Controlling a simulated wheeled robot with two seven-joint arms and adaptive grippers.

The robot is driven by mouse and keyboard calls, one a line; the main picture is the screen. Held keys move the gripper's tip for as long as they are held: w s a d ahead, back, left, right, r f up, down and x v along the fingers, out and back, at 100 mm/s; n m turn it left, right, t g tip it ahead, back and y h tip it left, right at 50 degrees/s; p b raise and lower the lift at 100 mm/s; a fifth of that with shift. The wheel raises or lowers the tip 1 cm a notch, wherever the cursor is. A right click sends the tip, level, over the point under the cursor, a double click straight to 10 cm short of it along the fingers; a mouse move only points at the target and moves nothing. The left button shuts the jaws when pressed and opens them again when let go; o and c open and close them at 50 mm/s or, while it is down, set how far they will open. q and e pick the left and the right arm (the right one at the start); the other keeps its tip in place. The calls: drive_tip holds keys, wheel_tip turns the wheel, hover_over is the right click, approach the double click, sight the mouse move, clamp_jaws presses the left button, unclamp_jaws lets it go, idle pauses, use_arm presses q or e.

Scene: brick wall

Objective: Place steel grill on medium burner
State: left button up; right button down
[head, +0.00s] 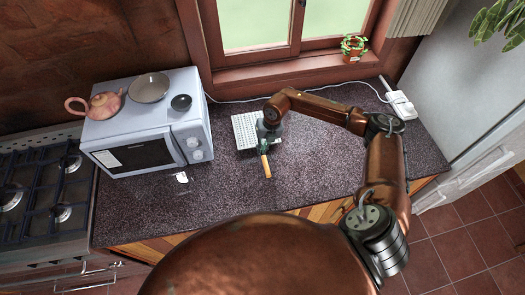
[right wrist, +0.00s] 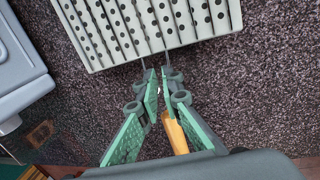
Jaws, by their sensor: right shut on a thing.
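The steel grill (head: 246,131) is a pale ribbed plate with holes, lying on or just above the dark counter to the right of the microwave. In the right wrist view the grill (right wrist: 140,25) fills the top, with thin rods running from it towards an orange handle (right wrist: 175,135). My right gripper (head: 266,140) is at the near right edge of the plate. Its fingers (right wrist: 160,88) are closed around the handle rods. The stove (head: 45,190) at the left has several burners, one near its right edge (head: 72,163); I cannot tell which is medium. My left gripper is out of view.
A light blue microwave (head: 145,125) stands between the grill and the stove, with a teapot (head: 103,105), a bowl (head: 149,88) and a dark cup (head: 181,102) on top. A power strip (head: 402,105) lies at the right. The counter (head: 225,200) in front is mostly clear.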

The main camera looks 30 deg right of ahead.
drive_tip(key=w+f, duration=0.2)
drive_tip(key=f, duration=0.1)
drive_tip(key=shift+w+f, duration=0.1)
drive_tip(key=shift+f, duration=0.2)
drive_tip(key=shift+s, duration=0.3)
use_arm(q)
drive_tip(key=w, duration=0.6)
use_arm(e)
drive_tip(key=shift+s+r, duration=0.2)
drive_tip(key=shift+s, duration=0.15)
drive_tip(key=c, duration=2.4)
unclamp_jaws()
drive_tip(key=shift+w+f, duration=0.3)
drive_tip(key=shift+f, duration=0.1)
drive_tip(key=shift+o, duration=1.5)
drive_tip(key=shift+s+r, duration=0.2)
drive_tip(key=shift+s, duration=0.05)
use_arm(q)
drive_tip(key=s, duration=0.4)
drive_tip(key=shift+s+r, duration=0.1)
